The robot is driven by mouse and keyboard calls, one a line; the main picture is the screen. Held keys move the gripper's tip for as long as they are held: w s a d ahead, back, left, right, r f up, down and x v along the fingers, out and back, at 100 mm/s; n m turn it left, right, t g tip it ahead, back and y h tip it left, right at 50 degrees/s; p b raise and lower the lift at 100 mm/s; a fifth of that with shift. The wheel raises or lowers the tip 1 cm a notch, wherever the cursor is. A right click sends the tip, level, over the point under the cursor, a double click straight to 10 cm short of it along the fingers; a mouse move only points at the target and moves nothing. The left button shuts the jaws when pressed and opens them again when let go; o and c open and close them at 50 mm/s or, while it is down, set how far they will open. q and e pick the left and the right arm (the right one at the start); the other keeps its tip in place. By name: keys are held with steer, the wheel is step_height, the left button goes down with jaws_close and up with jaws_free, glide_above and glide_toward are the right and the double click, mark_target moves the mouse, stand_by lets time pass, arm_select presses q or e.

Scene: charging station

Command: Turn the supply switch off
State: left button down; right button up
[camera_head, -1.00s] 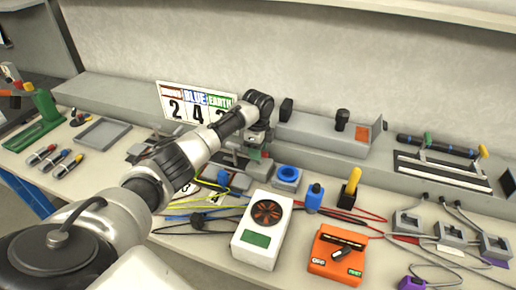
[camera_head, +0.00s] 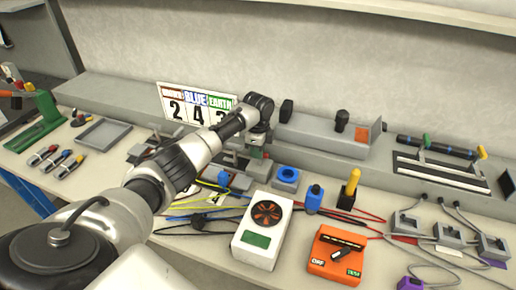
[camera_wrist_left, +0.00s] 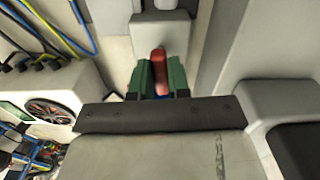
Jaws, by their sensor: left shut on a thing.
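A red switch lever (camera_wrist_left: 159,69) stands on a light grey housing (camera_wrist_left: 160,32) at the top middle of the left wrist view. My left gripper (camera_wrist_left: 160,78) has green fingers on both sides of the lever and is shut on it. In the head view my left gripper (camera_head: 258,152) is small and partly hidden at the back of the bench, and the lever cannot be made out there. Which position the lever marks cannot be read. My right gripper is not in view.
A white meter with a round orange fan (camera_head: 262,232) and an orange box (camera_head: 337,254) with a dark knob stand at the front. A blue ring block (camera_head: 287,175) is right of my left gripper. A numbered sign (camera_head: 180,106) stands behind my left arm. Loose cables cross the bench.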

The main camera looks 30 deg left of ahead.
arm_select(q)
steer(key=n+p, duration=0.3)
steer(key=shift+d+r, duration=0.1)
steer(key=shift+r, duration=0.2)
steer(key=n+p, duration=0.4)
steer(key=shift+s+d+f+n, duration=0.1)
steer(key=shift+s+n, duration=0.05)
steer(key=shift+n, duration=0.25)
steer(key=n+p, duration=0.2)
steer(key=n, duration=0.2)
steer(key=shift+d, duration=0.1)
steer(key=shift+d+f+n+p, duration=0.1)
steer(key=shift+n+p, duration=1)
steer(key=shift+n, duration=1.6)
steer(key=c, duration=1.1)
jaws_free()
